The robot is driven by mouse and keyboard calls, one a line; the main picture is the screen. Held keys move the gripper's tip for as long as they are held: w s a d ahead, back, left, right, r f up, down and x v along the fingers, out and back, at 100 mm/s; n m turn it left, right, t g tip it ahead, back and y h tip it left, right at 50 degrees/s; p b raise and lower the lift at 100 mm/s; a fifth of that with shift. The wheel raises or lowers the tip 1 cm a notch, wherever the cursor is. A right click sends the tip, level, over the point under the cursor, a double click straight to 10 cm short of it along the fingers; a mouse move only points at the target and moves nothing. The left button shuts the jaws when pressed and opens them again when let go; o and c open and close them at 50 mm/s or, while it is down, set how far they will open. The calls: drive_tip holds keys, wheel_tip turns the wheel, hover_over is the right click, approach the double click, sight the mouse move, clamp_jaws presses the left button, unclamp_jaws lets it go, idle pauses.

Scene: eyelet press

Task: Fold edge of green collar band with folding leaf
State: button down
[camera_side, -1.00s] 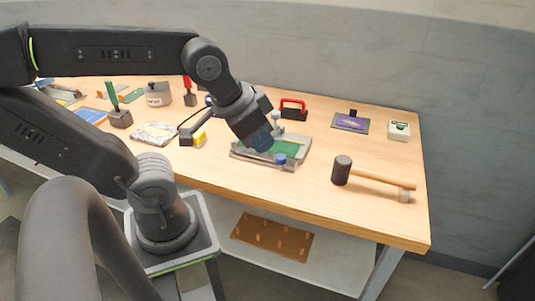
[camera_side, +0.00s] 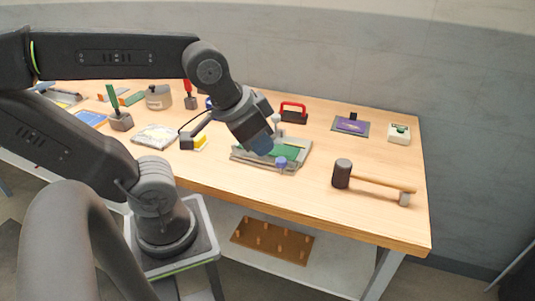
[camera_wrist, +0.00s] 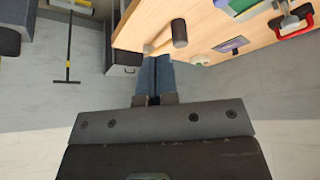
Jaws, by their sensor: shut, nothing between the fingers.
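The green collar band (camera_side: 288,151) lies flat in a grey fixture (camera_side: 242,156) near the middle of the bench in the side view. A blue knob (camera_side: 281,161) stands at the fixture's front edge and a pale ball-topped post (camera_side: 276,119) at its back. I cannot tell the folding leaf apart from the frame. My gripper (camera_side: 262,145) hangs over the fixture's left part, tilted down and right, and hides part of it. Whether it touches is unclear. In the wrist view its blue fingers (camera_wrist: 154,76) are shut and empty; the fixture (camera_wrist: 252,9) is cut off at the top.
A mallet (camera_side: 343,174) lies to the right of the fixture. Bare wood separates fixture and mallet.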

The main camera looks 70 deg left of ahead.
sight(281, 159)
idle(0.4)
